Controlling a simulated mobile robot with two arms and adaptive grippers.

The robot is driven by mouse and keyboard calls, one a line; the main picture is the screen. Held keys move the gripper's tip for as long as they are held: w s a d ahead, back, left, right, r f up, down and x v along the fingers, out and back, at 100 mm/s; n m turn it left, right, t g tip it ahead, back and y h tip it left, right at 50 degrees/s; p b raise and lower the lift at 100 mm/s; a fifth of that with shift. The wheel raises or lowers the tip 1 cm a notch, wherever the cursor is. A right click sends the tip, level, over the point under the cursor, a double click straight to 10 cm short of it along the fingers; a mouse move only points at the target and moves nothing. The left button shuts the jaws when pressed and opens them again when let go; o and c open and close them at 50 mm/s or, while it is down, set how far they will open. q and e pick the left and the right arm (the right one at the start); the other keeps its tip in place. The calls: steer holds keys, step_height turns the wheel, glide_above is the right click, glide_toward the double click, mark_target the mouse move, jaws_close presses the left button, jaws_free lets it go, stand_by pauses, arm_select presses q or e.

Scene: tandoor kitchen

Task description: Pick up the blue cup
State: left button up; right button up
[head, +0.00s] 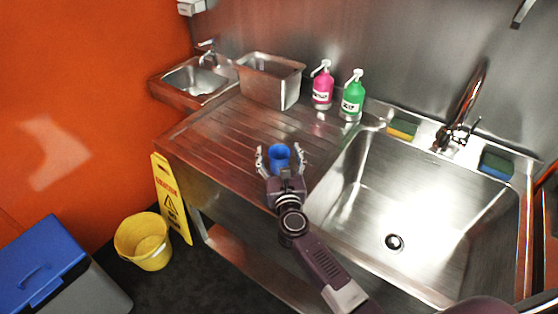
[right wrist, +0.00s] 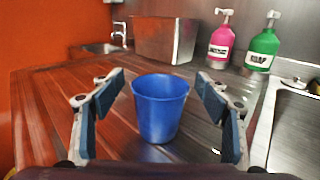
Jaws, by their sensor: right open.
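The blue cup (head: 279,155) stands upright on the ribbed metal drainboard, left of the large sink. My right gripper (head: 279,158) is open, with one finger on each side of the cup. In the right wrist view the blue cup (right wrist: 160,107) stands between the two finger pads of my right gripper (right wrist: 160,100), with a gap on both sides. The cup's lower front is partly hidden by the gripper in the head view. My left gripper is not in view.
A metal container (head: 270,82), a pink bottle (head: 322,87) and a green bottle (head: 351,98) stand behind the cup. The large sink basin (head: 400,205) is to the right. A yellow bucket (head: 144,241) and caution sign (head: 171,199) stand on the floor at left.

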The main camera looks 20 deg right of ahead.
steer(key=shift+c, duration=0.4)
steer(key=c, duration=1.2)
steer(key=shift+o, duration=0.2)
steer(key=shift+r, duration=0.1)
